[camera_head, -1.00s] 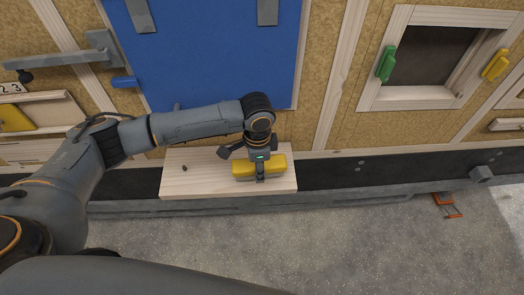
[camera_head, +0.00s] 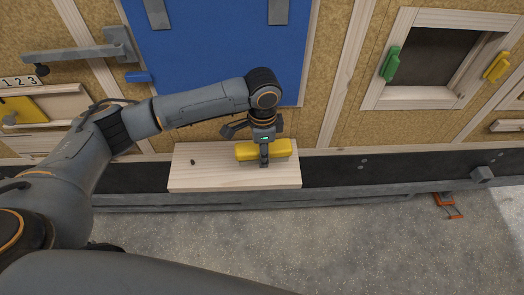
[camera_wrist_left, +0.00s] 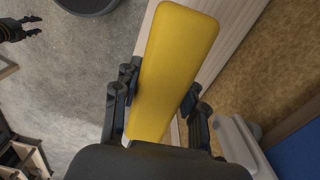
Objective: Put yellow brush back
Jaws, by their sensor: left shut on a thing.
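The yellow brush (camera_head: 246,151) is above the back right part of a pale wooden board (camera_head: 215,177), close to the wall. My left gripper (camera_head: 264,160) is shut around its middle. In the left wrist view the brush's long yellow back (camera_wrist_left: 175,65) lies between the two dark fingers (camera_wrist_left: 157,103). Its underside is hidden, and I cannot tell how far it is from the board. A dark gripper, seemingly my right gripper (camera_wrist_left: 35,26), shows small at the upper left of the wrist view, with its fingers apart and empty.
A blue panel (camera_head: 220,50) is on the wall behind my arm. A framed opening with a green handle (camera_head: 390,63) and a yellow handle (camera_head: 496,66) is at the right. A shelf at the far left holds something yellow (camera_head: 22,110). The grey floor (camera_head: 330,240) in front is mostly clear.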

